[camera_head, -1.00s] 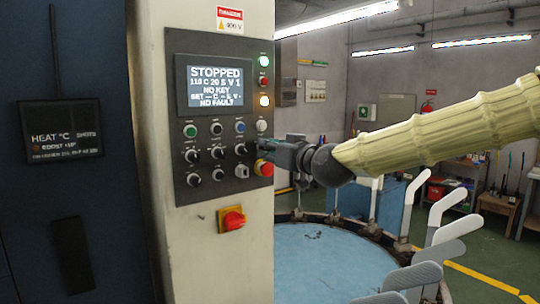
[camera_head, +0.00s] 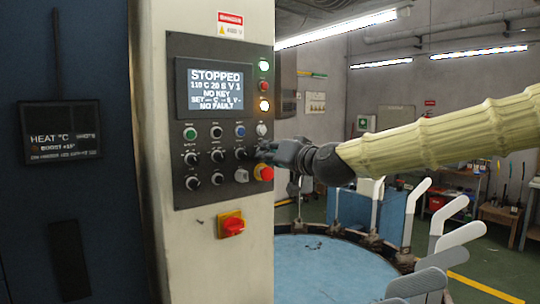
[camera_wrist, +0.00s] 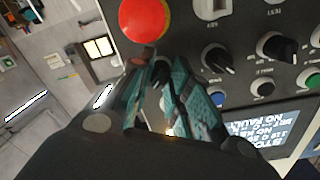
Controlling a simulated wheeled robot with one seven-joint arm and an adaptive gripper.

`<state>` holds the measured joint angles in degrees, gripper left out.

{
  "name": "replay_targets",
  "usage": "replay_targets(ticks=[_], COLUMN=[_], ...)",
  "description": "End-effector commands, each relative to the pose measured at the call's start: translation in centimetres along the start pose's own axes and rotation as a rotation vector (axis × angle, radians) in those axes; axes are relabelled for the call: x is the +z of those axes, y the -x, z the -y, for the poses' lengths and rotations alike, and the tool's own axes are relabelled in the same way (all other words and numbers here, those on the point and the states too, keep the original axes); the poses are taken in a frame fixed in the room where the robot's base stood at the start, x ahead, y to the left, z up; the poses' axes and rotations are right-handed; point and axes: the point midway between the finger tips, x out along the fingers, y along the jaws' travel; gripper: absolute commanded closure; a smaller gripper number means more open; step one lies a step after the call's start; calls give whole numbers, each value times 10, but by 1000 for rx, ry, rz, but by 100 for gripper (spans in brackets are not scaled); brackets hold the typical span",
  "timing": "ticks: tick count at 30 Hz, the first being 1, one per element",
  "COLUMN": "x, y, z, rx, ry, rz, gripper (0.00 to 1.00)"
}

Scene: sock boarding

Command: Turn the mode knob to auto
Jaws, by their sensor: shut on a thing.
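The control panel (camera_head: 215,200) stands on a pale cabinet, with rows of buttons and black knobs. My gripper (camera_head: 262,152) is at its right edge, just above the red emergency stop button (camera_head: 263,173). In the wrist view my gripper (camera_wrist: 163,78) has its teal-padded fingers closed on a small dark knob (camera_wrist: 160,70), mostly hidden between the tips. I cannot read its label or pointer. The red button (camera_wrist: 144,20) is beside the fingertips there. A free black knob (camera_wrist: 217,59) is on the other side. The screen (camera_head: 215,87) reads STOPPED, NO KEY, NO FAULT.
A red rotary switch on a yellow plate (camera_head: 231,225) sits below the panel. A round blue table (camera_head: 325,270) with pale upright sock forms (camera_head: 452,236) stands at right, below my arm. A dark heat display (camera_head: 60,131) is on the blue wall at left.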

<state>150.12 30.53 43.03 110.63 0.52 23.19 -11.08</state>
Motion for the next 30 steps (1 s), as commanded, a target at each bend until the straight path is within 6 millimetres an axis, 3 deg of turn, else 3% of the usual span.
replay_targets(ticks=[8, 9, 12, 23, 30], x=[-2, -2, -2, -1, -2], y=[0, 0, 0, 2, 29], z=[0, 0, 0, 0, 0], rx=[1, 1, 0, 0, 0], ry=[0, 0, 0, 1, 0], rz=[-4, -4, -4, -1, -3], gripper=[100, 74, 57, 57, 57])
